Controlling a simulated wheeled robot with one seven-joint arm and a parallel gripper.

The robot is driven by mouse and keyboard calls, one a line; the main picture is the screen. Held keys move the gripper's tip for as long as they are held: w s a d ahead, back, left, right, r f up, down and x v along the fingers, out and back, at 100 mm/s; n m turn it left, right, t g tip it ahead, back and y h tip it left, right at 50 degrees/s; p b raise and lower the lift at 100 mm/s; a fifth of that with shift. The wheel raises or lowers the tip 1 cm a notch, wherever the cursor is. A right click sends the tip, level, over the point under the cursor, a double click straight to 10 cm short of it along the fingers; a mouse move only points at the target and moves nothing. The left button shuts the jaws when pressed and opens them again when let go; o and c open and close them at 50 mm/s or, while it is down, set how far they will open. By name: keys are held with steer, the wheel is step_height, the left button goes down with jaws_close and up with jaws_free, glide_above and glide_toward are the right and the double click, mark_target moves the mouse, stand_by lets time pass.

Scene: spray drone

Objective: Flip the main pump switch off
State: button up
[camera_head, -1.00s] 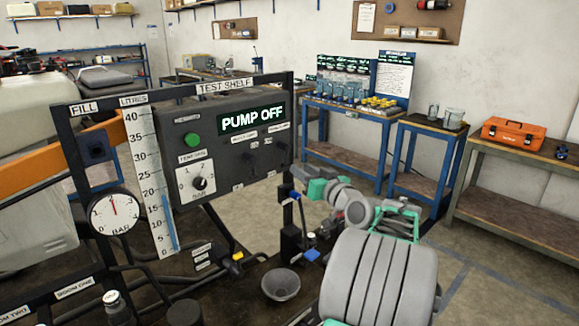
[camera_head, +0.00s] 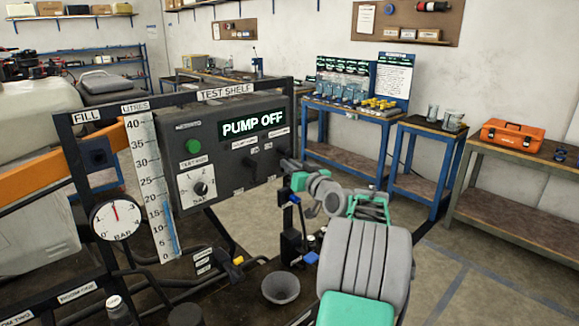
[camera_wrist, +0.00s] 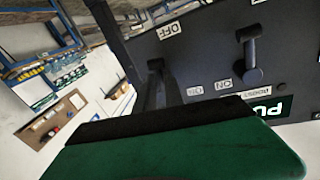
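The dark grey control panel (camera_head: 222,180) has a lit display (camera_head: 252,124) reading "PUMP OFF". A left-hand toggle switch (camera_head: 252,165) stands on its right half; its lever also shows in the wrist view (camera_wrist: 252,65). A second switch at the panel's right edge is largely hidden behind my gripper (camera_head: 287,166), and its label is too small to read. In the wrist view, dark narrow shapes stand beside an "OFF" label (camera_wrist: 168,32); I cannot separate lever from fingers there. My gripper is close to the panel; contact and finger opening are unclear.
A pressure gauge (camera_head: 116,219) is further left. A grey funnel (camera_head: 281,288) and small fittings lie below my arm. Blue-framed benches (camera_head: 352,117) stand behind.

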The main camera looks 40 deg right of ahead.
jaws_close()
steer(key=n+b, duration=0.1)
steer(key=b, duration=0.2)
steer(key=n+b, duration=0.1)
steer(key=b, duration=0.2)
steer(key=shift+d+f+b, duration=0.1)
steer(key=shift+d+b, duration=0.2)
steer(key=shift+b, duration=0.1)
steer(key=shift+o, duration=2.4)
jaws_free()
steer(key=shift+s, duration=0.1)
